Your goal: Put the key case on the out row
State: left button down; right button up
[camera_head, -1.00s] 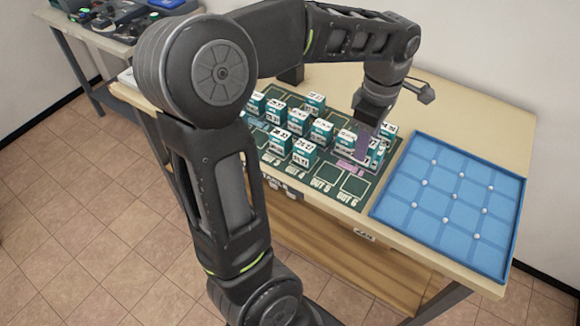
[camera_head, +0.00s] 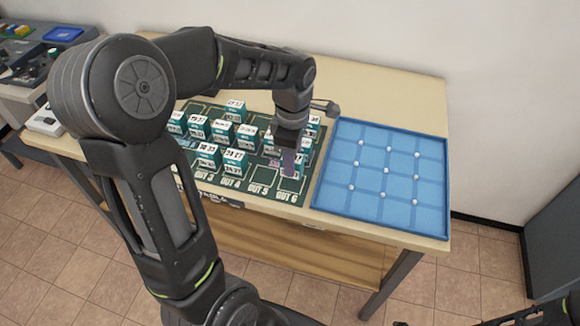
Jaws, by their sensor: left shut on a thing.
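Several teal cases with white number labels, such as one at the back (camera_head: 235,110), stand on the dark green mat (camera_head: 262,177). The mat's front row carries the labels OUT 3 to OUT 6. The squares at OUT 5 and OUT 6 look bare. My left gripper (camera_head: 289,163) points down over the right part of the mat, behind OUT 6. It is shut on a teal and white case (camera_head: 299,171), mostly hidden behind the purple finger. I cannot tell whether this case touches the mat.
A blue tray (camera_head: 318,200) with small white balls lies right of the mat. Cases crowd the mat left of my gripper. The wooden table top (camera_head: 400,100) is clear behind the tray. A second table with devices stands at the far left.

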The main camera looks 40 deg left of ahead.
pick_arm(q)
jog(key=shift+f, duration=1.85)
jog(key=shift+f, duration=0.15)
jog(key=c, duration=0.9)
grip_release()
notch_tip(320, 180, up, 12)
jog(key=shift+r, duration=0.2)
